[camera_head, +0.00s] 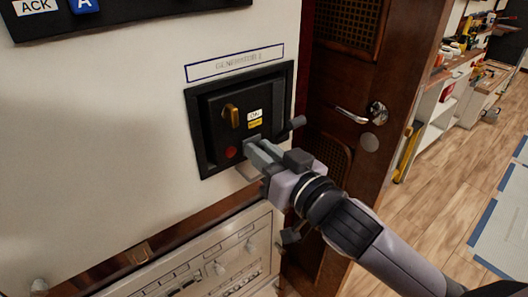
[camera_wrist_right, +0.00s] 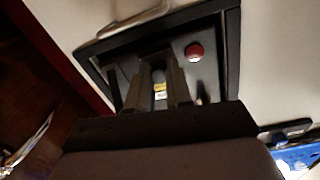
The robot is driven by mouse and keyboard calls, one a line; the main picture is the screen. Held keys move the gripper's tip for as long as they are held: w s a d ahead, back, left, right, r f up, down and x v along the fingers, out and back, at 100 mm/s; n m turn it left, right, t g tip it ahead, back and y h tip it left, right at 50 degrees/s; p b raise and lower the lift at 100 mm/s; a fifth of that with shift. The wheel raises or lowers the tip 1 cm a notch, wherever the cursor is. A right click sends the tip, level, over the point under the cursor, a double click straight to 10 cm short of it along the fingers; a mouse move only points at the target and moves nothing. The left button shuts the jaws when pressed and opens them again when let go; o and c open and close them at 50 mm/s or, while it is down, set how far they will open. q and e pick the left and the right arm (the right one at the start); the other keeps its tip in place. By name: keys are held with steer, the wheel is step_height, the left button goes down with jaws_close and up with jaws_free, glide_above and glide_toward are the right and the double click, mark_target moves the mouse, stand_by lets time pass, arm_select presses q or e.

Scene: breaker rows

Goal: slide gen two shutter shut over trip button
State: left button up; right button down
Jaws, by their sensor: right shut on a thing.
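The Generator 2 panel (camera_head: 206,167) is a black framed box on the pale wall. Its red trip button (camera_head: 231,152) shows uncovered at the lower left of the face, and also in the right wrist view (camera_wrist_right: 194,50). My right gripper (camera_head: 251,147) is at the lower right of the face, just right of the button. Its fingers (camera_wrist_right: 158,66) are shut on what seems to be the shutter's tab; the fingers mostly hide it and the shutter's outline is unclear. My left gripper is not in view.
A brass rotary handle (camera_head: 232,116) stands out above the button, beside white and yellow labels (camera_head: 255,119). A dark knob (camera_head: 297,123) sticks out at the panel's right edge. A metal bar handle (camera_head: 247,173) is below. A wooden door (camera_head: 340,80) stands to the right.

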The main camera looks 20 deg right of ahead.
steer(key=shift+s+a, duration=0.25)
steer(key=shift+a, duration=0.45)
steer(key=shift+s+a, duration=0.3)
steer(key=shift+a, duration=0.45)
steer(key=shift+s+a, duration=0.25)
steer(key=shift+a, duration=0.45)
steer(key=c, duration=1)
jaws_free()
steer(key=shift+a, duration=0.1)
glide_toward(229, 153)
steer(key=shift+s+d, duration=0.2)
steer(key=shift+s, duration=0.3)
